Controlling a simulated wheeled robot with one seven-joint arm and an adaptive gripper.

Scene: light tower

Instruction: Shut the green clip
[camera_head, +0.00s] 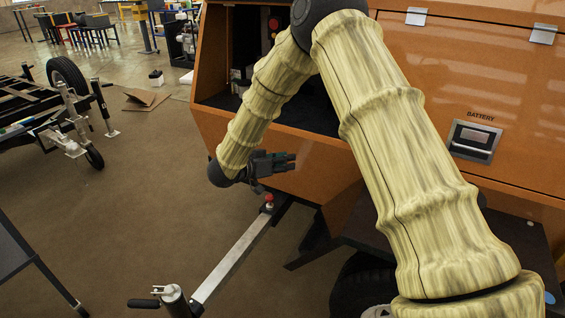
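I cannot make out a green clip in this view. My arm, in a pale yellow ribbed cover, crosses in front of the orange light tower cabinet (505,90) and hides part of it. My dark gripper (291,162) is in front of the cabinet's lower left wall, pointing right, above the tow bar. Its fingers look close together, but they are too small to tell whether there is a gap. I see nothing held in it.
The cabinet's open bay (222,90) is at upper left. The grey tow bar (235,255) with a red knob (268,199) runs below my gripper. A trailer (60,118) stands at left. Brown floor (150,215) between them is clear.

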